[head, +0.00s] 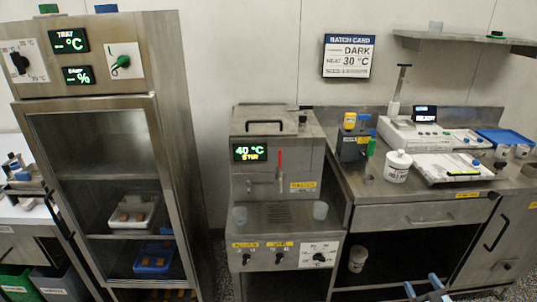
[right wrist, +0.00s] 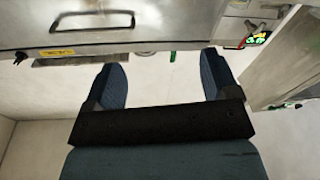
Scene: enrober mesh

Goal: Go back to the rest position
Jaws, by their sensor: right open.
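My right gripper (head: 423,286) shows at the bottom edge of the head view, its two blue fingertips apart. It is in front of the bench with the drawer, low in the picture. In the right wrist view the same gripper (right wrist: 163,76) is open, with nothing between its fingers. Beyond the fingers are a pale surface and a steel front with a handle. My left gripper is not in the head view.
A steel cabinet (head: 184,130) with a glass door stands at left. A machine reading 40 °C (head: 277,216) stands in the middle. The steel bench (head: 420,190) at right carries a white pot (head: 397,167), a scale-like device (head: 425,132) and a blue tray (head: 506,137).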

